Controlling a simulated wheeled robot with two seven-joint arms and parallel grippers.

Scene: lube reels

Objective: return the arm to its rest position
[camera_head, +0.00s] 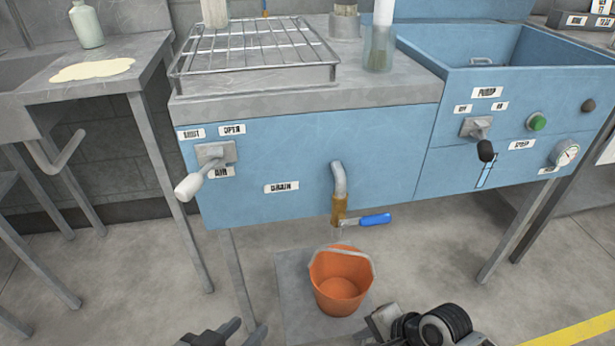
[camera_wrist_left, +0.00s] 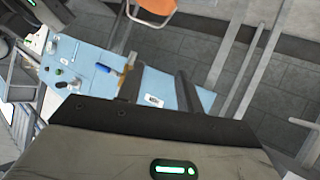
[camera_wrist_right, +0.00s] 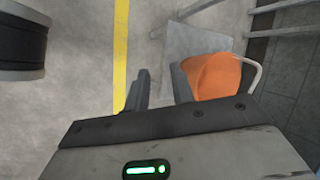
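My left gripper (camera_head: 232,332) shows at the bottom edge of the head view, left of the orange bucket. In the left wrist view its two dark fingers (camera_wrist_left: 158,88) stand apart with nothing between them. In the head view, a dark part of my right arm is low, right of the bucket; its fingertips are not clear there. In the right wrist view the right gripper's fingers (camera_wrist_right: 158,88) are apart and empty. The orange bucket (camera_head: 341,283) stands upright under the drain tap, and shows beyond a right finger (camera_wrist_right: 212,76).
A blue wash station (camera_head: 290,140) has a wire rack (camera_head: 255,50), a left lever (camera_head: 192,184), a blue-handled drain valve (camera_head: 374,220) and a pump panel (camera_head: 483,127). A grey bench (camera_head: 110,80) with a bottle (camera_head: 87,25) stands left. Open floor lies in front.

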